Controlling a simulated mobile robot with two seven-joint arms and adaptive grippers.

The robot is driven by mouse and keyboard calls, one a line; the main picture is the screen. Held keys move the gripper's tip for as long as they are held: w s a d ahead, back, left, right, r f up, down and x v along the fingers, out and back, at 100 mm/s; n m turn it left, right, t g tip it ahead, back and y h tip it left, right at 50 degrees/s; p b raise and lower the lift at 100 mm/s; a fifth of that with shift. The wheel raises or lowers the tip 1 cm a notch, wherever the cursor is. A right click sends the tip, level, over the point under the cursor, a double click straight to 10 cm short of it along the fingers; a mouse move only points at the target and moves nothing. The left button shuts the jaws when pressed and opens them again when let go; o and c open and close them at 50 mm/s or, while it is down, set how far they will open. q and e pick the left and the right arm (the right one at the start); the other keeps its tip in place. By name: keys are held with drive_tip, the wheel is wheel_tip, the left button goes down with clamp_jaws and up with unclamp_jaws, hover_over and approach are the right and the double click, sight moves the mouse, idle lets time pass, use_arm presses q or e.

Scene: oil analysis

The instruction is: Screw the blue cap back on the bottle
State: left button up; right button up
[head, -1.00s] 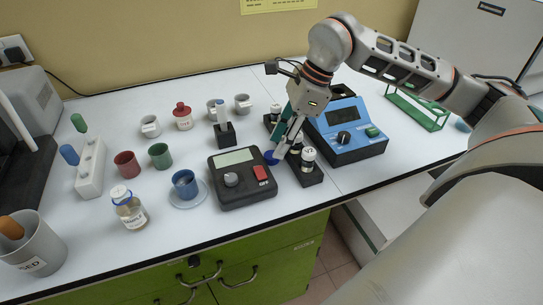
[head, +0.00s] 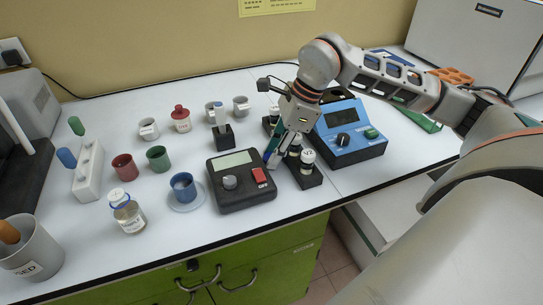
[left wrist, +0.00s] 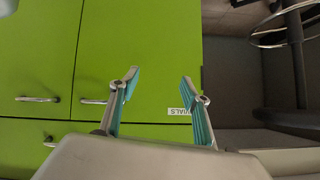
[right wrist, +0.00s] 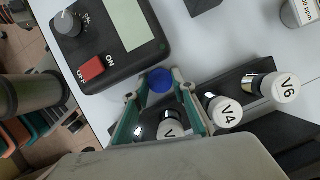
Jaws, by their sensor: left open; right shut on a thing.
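The sample bottle (head: 129,214), clear with a label and a blue ring at its white-looking top, stands upright near the table's front edge at left in the head view. My right gripper (head: 271,160) is between the black meter and the vial rack, right of the bottle and well apart from it. In the right wrist view it is shut on the round blue cap (right wrist: 160,80), held between its fingertips. The cap is hard to make out in the head view. My left gripper (left wrist: 160,76) is open and empty, facing the green cabinet front; it is outside the head view.
The black meter (head: 240,196) lies beside my right gripper. The vial rack (head: 307,181) with white-capped vials and the blue instrument (head: 347,130) stand to its right. A blue cup (head: 183,187) on a saucer is between bottle and meter. A grey beaker (head: 33,250) stands left of the bottle.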

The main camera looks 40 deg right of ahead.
drive_tip(key=shift+r, duration=0.1)
use_arm(q)
drive_tip(key=r+p, duration=0.2)
drive_tip(key=p, duration=0.1)
drive_tip(key=shift+d+r, duration=0.15)
drive_tip(key=shift+d, duration=0.25)
use_arm(e)
wheel_tip(320, 180, up, 20)
